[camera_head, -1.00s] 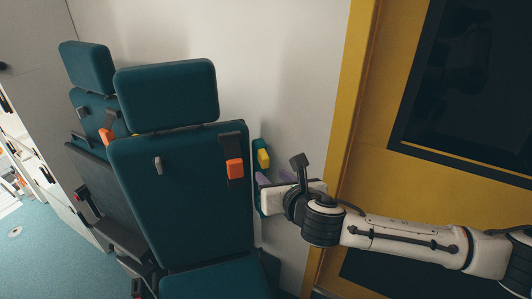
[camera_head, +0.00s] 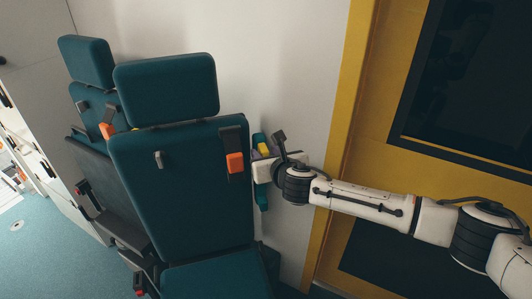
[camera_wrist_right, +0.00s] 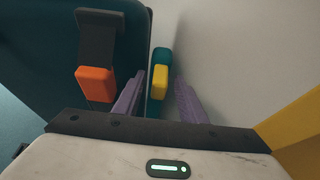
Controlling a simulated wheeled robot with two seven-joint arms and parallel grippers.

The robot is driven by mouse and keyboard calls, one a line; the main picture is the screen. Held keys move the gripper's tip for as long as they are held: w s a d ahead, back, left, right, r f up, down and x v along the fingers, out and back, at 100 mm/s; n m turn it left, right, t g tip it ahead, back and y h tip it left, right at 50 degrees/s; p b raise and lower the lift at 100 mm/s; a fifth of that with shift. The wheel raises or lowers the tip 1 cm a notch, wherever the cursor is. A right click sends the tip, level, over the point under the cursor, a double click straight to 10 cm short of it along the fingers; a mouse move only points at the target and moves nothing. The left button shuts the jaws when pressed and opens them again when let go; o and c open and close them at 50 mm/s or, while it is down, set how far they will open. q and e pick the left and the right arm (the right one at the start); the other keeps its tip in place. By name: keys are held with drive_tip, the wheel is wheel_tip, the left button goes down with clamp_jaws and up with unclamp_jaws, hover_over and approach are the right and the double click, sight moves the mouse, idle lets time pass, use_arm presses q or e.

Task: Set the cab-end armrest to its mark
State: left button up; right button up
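The armrest is a teal pad with a yellow block, upright beside the right edge of the nearer seat's backrest. In the right wrist view, the yellow block (camera_wrist_right: 160,83) and teal top (camera_wrist_right: 161,56) lie between the two purple fingers of my right gripper (camera_wrist_right: 160,80). The fingers are apart, with a gap visible on each side of the block. My right gripper (camera_head: 262,158) hides the armrest's middle in the head view. My left gripper is out of view.
The nearer teal seat (camera_head: 180,190) has an orange block (camera_head: 235,162) on a dark strap close to the gripper. A second seat (camera_head: 85,62) stands behind it. A pale wall (camera_head: 290,70) lies close beyond the armrest; a yellow frame (camera_head: 345,110) stands right.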

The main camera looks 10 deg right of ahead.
clamp_jaws()
drive_tip(key=shift+f, duration=0.1)
